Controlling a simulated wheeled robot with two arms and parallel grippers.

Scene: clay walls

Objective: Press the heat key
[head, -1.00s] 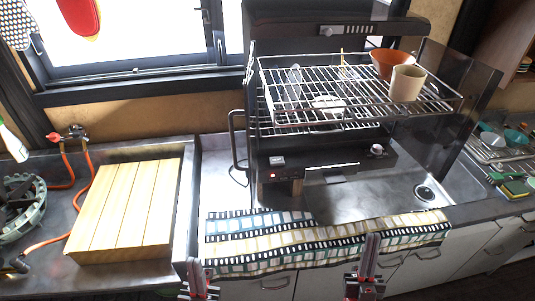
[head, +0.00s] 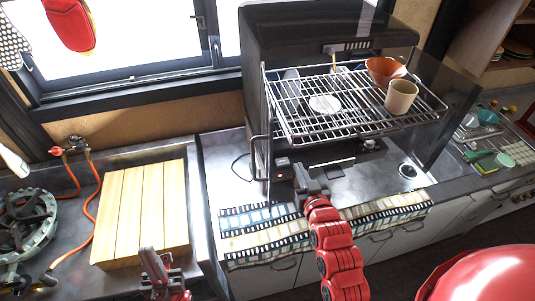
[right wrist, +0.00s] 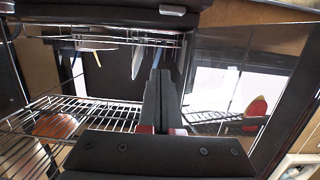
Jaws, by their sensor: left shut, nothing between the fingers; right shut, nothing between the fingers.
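The dish dryer (head: 300,45) stands open, with wire racks pulled out. Its dark lower front panel (head: 320,163) carries a small lit orange patch (head: 283,162) at the left and a round knob (head: 369,144) at the right. No label is readable, so I cannot tell which part is the heat key. My right gripper (head: 299,169) is shut and empty, close to the panel near the orange patch; contact cannot be told. Its shut fingers also show in the right wrist view (right wrist: 158,72). My left gripper (head: 150,255) is shut and empty, low in front of the wooden board.
The rack (head: 330,125) above the panel holds an orange bowl (head: 385,70), a beige cup (head: 401,97) and plates. A patterned towel (head: 260,232) lies along the counter edge. A wooden board (head: 140,210) and a gas burner (head: 25,220) are at left.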

